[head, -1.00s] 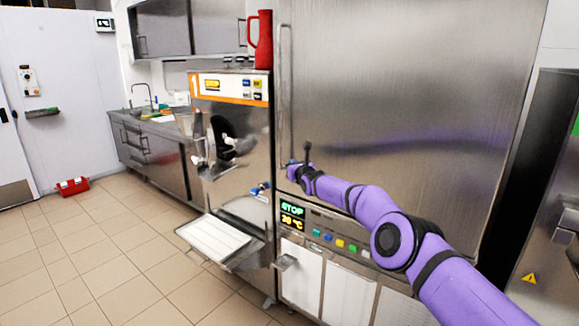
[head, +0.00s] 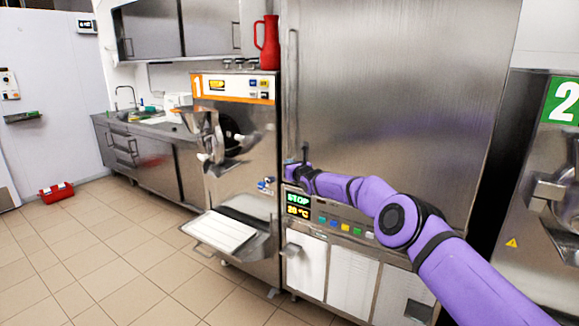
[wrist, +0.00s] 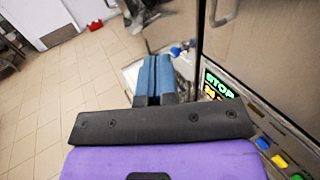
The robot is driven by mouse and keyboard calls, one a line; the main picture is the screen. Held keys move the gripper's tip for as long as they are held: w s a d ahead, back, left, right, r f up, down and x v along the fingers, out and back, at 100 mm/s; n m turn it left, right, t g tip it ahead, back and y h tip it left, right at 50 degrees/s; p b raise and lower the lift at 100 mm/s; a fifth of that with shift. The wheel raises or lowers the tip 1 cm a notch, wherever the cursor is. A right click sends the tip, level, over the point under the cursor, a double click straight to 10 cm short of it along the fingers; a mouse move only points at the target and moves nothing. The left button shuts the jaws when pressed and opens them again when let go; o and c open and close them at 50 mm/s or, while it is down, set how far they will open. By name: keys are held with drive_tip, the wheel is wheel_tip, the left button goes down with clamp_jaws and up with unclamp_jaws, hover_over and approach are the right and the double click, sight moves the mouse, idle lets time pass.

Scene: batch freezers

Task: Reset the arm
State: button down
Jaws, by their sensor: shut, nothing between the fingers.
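My purple arm (head: 375,195) reaches from the lower right of the head view toward the left edge of the tall steel cabinet. My gripper (head: 292,165) is at its far end, small in the head view, in front of the cabinet near the display. In the wrist view my gripper (wrist: 153,62) shows two blue fingers pressed side by side, shut with nothing between them. The fingertips are close to batch freezer 1 (head: 235,130) and left of the cabinet's STOP panel (wrist: 219,92).
The tall steel cabinet (head: 400,90) has coloured buttons below its door. A red jug (head: 268,42) stands on top of freezer 1, whose white tray (head: 220,231) juts out. Freezer 2 (head: 550,190) is at the right. A red toolbox (head: 57,192) lies on open tiled floor at left.

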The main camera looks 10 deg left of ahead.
drive_tip(key=s+d+r+n+g+y, duration=0.15)
drive_tip(key=s+r+n, duration=0.35)
drive_tip(key=r, duration=0.6)
drive_tip(key=s+d+r+n+g+y, duration=0.15)
drive_tip(key=s+r+n, duration=0.35)
drive_tip(key=r, duration=0.6)
drive_tip(key=s+d+r+n+g+h, duration=0.2)
drive_tip(key=s+d+r+n+g, duration=0.2)
drive_tip(key=s+d+r+n, duration=0.85)
drive_tip(key=s+d+n+h, duration=0.2)
drive_tip(key=s+d+h, duration=0.1)
drive_tip(key=s+d, duration=0.9)
drive_tip(key=s+d+f+n+h, duration=0.1)
drive_tip(key=s+d+f+h, duration=0.2)
drive_tip(key=s+d, duration=0.6)
drive_tip(key=s+d+f+n+g+h, duration=0.1)
drive_tip(key=s+d+f+h, duration=0.2)
drive_tip(key=s, duration=1.1)
drive_tip(key=s+d+f+n+h, duration=0.1)
drive_tip(key=s+d+f+h, duration=0.2)
drive_tip(key=s+d+f, duration=0.5)
drive_tip(key=s+d, duration=0.3)
drive_tip(key=d, duration=0.4)
drive_tip(key=shift+s+f+h, duration=0.15)
drive_tip(key=shift+s+h, duration=0.15)
drive_tip(key=shift+h, duration=0.1)
